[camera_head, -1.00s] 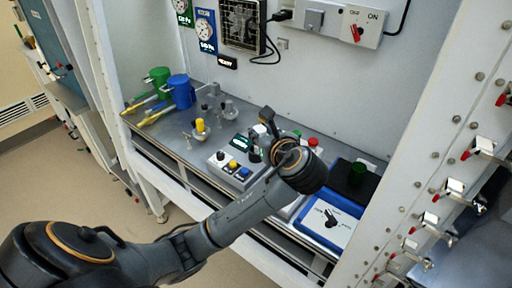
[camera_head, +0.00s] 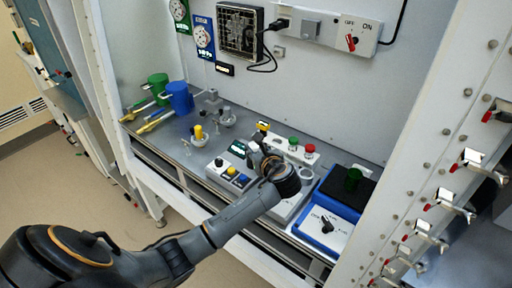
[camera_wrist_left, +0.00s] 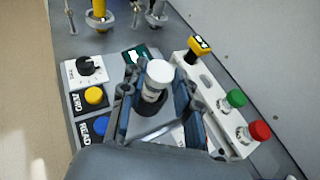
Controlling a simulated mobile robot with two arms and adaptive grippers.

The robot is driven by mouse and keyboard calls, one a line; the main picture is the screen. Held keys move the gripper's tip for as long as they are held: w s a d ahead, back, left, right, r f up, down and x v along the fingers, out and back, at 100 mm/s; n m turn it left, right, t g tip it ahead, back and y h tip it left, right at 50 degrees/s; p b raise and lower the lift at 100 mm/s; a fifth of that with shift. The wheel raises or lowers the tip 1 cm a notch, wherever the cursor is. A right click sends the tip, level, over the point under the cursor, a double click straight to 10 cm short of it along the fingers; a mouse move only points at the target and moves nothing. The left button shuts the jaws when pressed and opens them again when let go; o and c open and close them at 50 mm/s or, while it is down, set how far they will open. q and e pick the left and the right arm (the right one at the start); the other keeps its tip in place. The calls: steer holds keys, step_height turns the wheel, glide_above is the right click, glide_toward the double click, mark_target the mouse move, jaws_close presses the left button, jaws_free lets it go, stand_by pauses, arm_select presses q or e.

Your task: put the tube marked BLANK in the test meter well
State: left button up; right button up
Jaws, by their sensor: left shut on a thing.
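My left gripper (camera_wrist_left: 152,103) is shut on a white-capped tube (camera_wrist_left: 156,80), seen from above in the left wrist view; no BLANK marking is readable. In the head view the left gripper (camera_head: 259,153) is over the right side of the test meter (camera_head: 226,177). The meter has a black knob, a yellow ZERO button (camera_wrist_left: 94,96), a blue READ button (camera_wrist_left: 101,126) and a green display (camera_wrist_left: 139,54). A dark round shape surrounds the tube's lower part. The fingers hide the well, so I cannot tell whether the tube is inside it. My right gripper is out of view.
Beside the fingers is a white block (camera_wrist_left: 221,119) with a yellow-topped piece (camera_wrist_left: 200,47) and green and red round tops. A blue-edged unit (camera_head: 334,209) stands right. Blue and green cups (camera_head: 179,97) stand left. The wall is behind.

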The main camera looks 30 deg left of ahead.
arm_select(q)
steer(key=shift+f, duration=0.15)
steer(key=o, duration=1)
steer(key=b+v, duration=0.1)
steer(key=v, duration=1.1)
